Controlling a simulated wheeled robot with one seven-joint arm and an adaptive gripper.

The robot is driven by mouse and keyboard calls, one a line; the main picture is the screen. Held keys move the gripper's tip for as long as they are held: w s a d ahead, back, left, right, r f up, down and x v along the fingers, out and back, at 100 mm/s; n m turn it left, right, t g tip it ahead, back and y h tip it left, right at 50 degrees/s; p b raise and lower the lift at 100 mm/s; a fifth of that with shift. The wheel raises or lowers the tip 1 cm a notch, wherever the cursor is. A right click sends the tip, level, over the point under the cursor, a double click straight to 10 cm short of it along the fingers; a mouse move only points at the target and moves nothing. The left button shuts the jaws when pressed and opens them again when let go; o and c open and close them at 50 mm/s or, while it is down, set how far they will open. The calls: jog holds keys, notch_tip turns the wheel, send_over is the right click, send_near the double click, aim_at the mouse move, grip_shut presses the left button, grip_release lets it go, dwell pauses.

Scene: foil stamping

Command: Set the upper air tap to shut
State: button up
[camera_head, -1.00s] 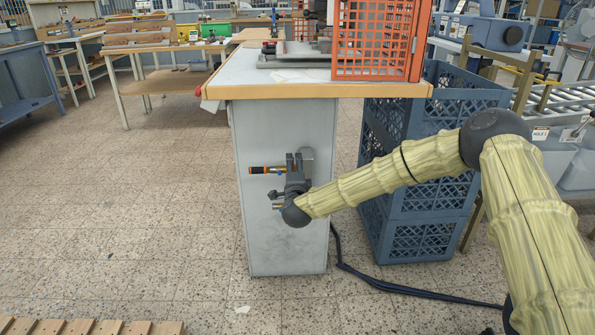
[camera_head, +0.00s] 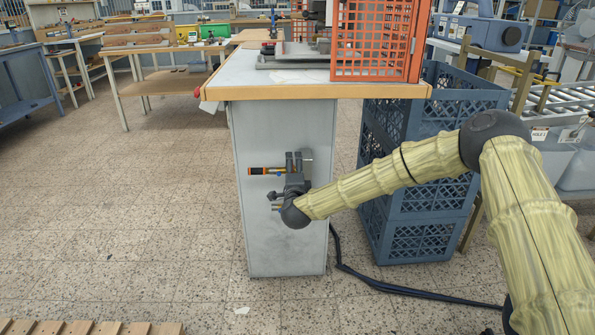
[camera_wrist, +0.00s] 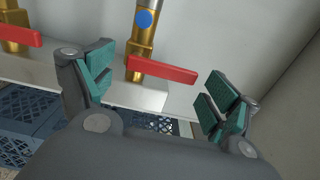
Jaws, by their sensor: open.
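The upper air tap (camera_wrist: 142,40) is a brass body with a blue dot and a red lever (camera_wrist: 162,70). In the wrist view its lever lies crosswise to the body, between and just beyond my spread fingers. My gripper (camera_wrist: 160,84) is open, with green pads apart on either side of the lever; I cannot tell any contact. A second brass tap (camera_wrist: 14,38) with a red lever (camera_wrist: 18,36) is left in the wrist view. In the head view my gripper (camera_head: 298,158) is at the cabinet's front, by the orange and black end of an air line (camera_head: 264,171), mostly hiding the taps.
The pale cabinet (camera_head: 285,235) carries a wood-edged worktop (camera_head: 310,92) with an orange mesh guard (camera_head: 372,40) above. Blue crates (camera_head: 425,200) stand close on the right, behind my arm. A dark hose (camera_head: 385,288) lies on the floor. The floor at left is open.

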jog(key=s, duration=1.2)
